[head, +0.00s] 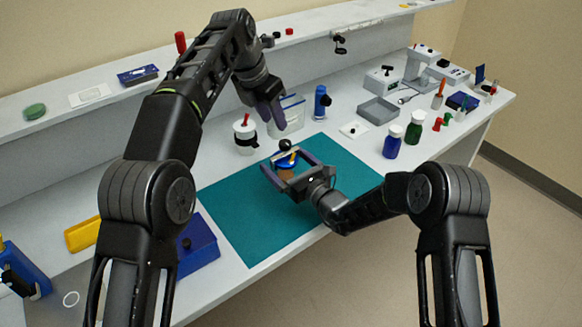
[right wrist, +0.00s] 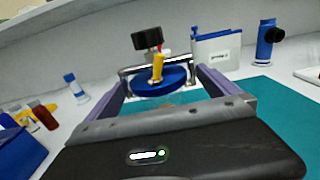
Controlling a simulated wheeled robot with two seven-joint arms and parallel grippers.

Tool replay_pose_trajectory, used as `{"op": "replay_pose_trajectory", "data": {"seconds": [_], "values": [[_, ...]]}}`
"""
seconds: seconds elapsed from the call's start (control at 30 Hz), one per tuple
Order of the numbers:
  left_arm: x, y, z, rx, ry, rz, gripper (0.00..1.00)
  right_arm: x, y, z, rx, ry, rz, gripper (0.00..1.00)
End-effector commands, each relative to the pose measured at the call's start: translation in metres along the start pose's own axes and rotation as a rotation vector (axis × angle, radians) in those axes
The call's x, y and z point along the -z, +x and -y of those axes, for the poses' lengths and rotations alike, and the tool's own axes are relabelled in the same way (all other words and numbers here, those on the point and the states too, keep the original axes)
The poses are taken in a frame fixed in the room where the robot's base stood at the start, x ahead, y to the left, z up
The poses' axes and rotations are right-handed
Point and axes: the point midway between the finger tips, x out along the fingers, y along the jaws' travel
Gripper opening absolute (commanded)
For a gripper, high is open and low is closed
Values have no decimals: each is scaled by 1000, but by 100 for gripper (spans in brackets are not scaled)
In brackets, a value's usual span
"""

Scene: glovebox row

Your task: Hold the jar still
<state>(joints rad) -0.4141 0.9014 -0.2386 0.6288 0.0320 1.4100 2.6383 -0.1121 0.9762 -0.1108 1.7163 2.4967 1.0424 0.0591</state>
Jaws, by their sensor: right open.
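The jar shows a blue lid (head: 288,163) with a yellow piece and a black knob (head: 285,145) on top, and a brownish body below. It stands on the teal mat (head: 245,210). My right gripper (head: 281,158) is open, one purple finger on each side of the jar. In the right wrist view the blue lid (right wrist: 160,82) shows between the spread fingers, and the palm hides the jar's lower part. I cannot tell whether either finger touches it. My left gripper (head: 271,112) points down behind the mat, apart from the jar; its finger gap is not clear.
A white container with a red handle (head: 244,134) and a blue-and-white box (head: 287,117) stand behind the mat. Blue and green bottles (head: 393,140) are at right. The mat's right part is clear.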

Motion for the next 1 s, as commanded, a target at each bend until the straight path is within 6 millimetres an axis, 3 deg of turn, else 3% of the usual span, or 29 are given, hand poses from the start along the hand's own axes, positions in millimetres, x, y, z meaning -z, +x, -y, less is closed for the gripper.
{"op": "replay_pose_trajectory", "data": {"seconds": [0.23, 1.0], "values": [[0, 0, 0, 0, 0, 0, 36, 0, 0, 0, 0, 0, 0, 99], [0, 0, 0, 0, 0, 0, 36, 0, 0, 0, 0, 0, 1, 36]]}}
